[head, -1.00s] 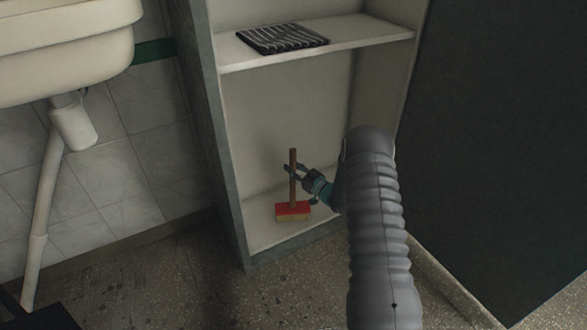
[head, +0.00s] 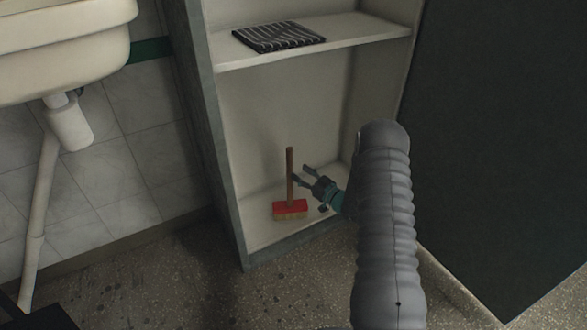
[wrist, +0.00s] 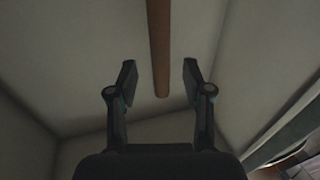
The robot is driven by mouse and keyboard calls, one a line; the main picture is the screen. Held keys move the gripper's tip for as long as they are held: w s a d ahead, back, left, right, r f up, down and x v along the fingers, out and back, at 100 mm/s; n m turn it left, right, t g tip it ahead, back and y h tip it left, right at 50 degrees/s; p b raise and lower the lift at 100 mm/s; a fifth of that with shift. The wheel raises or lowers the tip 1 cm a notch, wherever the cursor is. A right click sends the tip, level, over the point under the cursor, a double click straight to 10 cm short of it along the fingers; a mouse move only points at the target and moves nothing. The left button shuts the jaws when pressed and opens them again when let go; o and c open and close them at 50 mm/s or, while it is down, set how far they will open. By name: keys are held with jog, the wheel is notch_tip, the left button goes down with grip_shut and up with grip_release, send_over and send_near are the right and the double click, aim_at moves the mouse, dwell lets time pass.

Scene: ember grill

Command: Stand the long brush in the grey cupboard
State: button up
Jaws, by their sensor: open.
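The long brush (head: 290,178) stands upright on the bottom of the grey cupboard (head: 229,160), its red head (head: 290,208) down with pale bristles below and its brown wooden handle pointing up. My gripper (head: 302,175) is open just to the right of the handle in the head view. In the wrist view the handle (wrist: 160,50) shows beyond and between the two spread fingers (wrist: 158,80), with a gap on each side. The brush head is out of sight in the wrist view.
A dark door panel (head: 490,150) is on the right. A sink (head: 65,40) with its drain pipe (head: 42,190) is on the left.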

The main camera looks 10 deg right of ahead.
jog(key=v, duration=0.6)
notch_tip(320, 180, up, 21)
jog(key=d+m+g+h, duration=0.2)
jog(key=h, duration=0.7)
jog(key=s+a+r+m+g+h, duration=0.1)
jog(key=s+r+m+g+h, duration=0.15)
jog(key=s+r, duration=0.6)
jog(key=s+a+m+g, duration=0.1)
jog(key=s+a, duration=0.3)
jog(key=s, duration=1.1)
jog(key=s+a+r+m+g+y, duration=0.1)
jog(key=s+a+g, duration=0.3)
jog(key=s, duration=1.2)
jog(key=shift+s+a+r, duration=0.2)
jog(key=shift+s, duration=0.05)
